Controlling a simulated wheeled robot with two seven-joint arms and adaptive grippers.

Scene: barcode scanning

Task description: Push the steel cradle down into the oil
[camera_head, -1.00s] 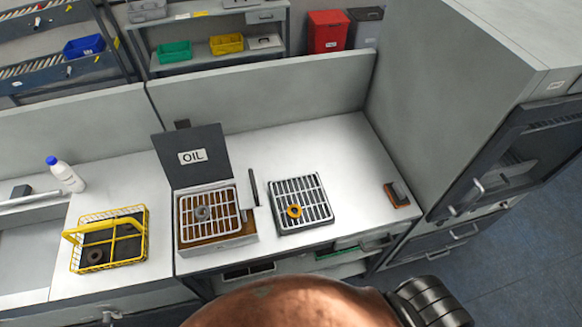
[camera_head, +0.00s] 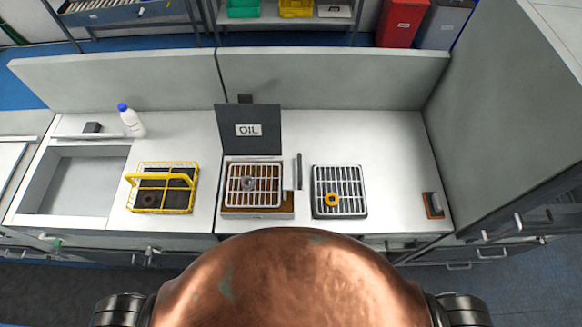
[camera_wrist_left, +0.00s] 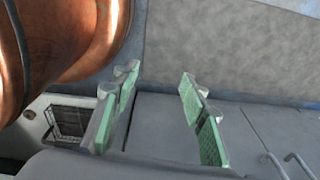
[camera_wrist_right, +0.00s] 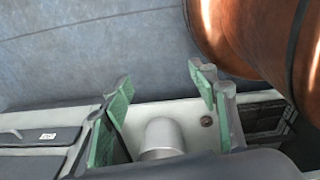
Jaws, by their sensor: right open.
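The steel cradle (camera_head: 280,185) is a pale wire grid at the top of the oil tank (camera_head: 257,214), with brown oil (camera_head: 288,205) showing around and below it. A grey ring (camera_head: 249,183) rests on the grid. The dark lid marked OIL (camera_head: 265,145) stands open behind the tank. How deep the cradle sits is hard to tell. My left gripper (camera_wrist_left: 158,85) is open and empty in the left wrist view, over the floor and grey cabinet fronts. My right gripper (camera_wrist_right: 163,85) is open and empty in the right wrist view. Neither gripper shows in the head view.
A yellow basket (camera_head: 194,186) with a dark ring stands left of the tank. A white bottle (camera_head: 132,121), a sink (camera_head: 75,185) and a small orange-edged block (camera_head: 434,205) also show. The right counter is mostly clear.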

